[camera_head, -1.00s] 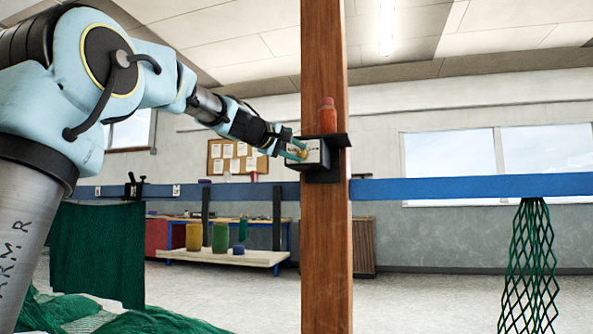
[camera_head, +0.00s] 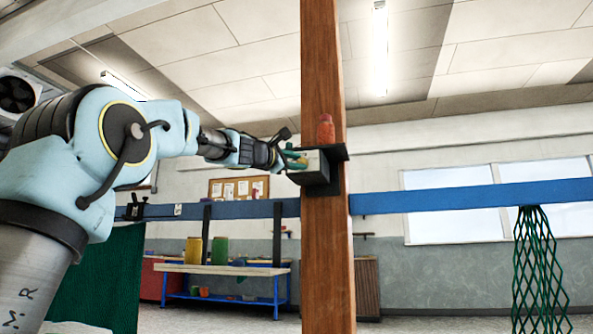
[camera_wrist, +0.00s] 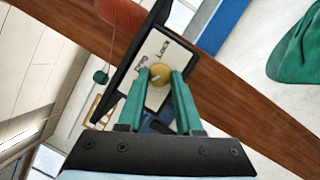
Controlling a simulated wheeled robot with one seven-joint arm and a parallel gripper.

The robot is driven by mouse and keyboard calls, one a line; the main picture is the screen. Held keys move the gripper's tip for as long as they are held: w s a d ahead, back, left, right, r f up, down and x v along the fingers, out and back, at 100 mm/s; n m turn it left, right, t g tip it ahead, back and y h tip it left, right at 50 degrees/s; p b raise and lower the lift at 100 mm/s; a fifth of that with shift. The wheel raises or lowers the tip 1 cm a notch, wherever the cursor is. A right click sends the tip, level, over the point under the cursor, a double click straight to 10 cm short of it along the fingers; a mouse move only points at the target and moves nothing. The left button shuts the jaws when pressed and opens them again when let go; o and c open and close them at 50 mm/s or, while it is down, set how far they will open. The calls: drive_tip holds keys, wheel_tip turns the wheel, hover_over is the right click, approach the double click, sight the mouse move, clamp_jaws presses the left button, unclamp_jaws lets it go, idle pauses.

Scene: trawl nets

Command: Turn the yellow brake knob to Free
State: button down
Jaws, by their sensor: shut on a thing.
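The yellow brake knob (camera_wrist: 160,73) is round and sits on the pale face of a small box (camera_wrist: 152,52) on a wooden post. The green fingers of my gripper (camera_wrist: 160,78) are shut on the knob, one on each side. The face carries two printed labels; one reads Lock, and the other is small and hard to read. In the head view, my gripper (camera_head: 293,158) reaches from the left to the box (camera_head: 312,165). The fingers hide most of the knob there, and its pointing direction cannot be told.
The wooden post (camera_head: 324,250) stands upright mid-view. A blue rail (camera_head: 430,200) runs behind, with a green net (camera_head: 540,265) hanging at right. A workbench (camera_head: 225,270) is farther back.

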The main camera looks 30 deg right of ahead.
drive_tip(key=shift+n+b, duration=0.3)
drive_tip(key=shift+n, duration=0.2)
drive_tip(key=c, duration=0.6)
unclamp_jaws()
drive_tip(key=shift+a+f, duration=0.1)
drive_tip(key=b+v, duration=0.4)
drive_tip(key=v, duration=0.6)
drive_tip(key=shift+s+a+f, duration=0.15)
drive_tip(key=shift+s+a, duration=0.05)
drive_tip(key=shift+s, duration=0.05)
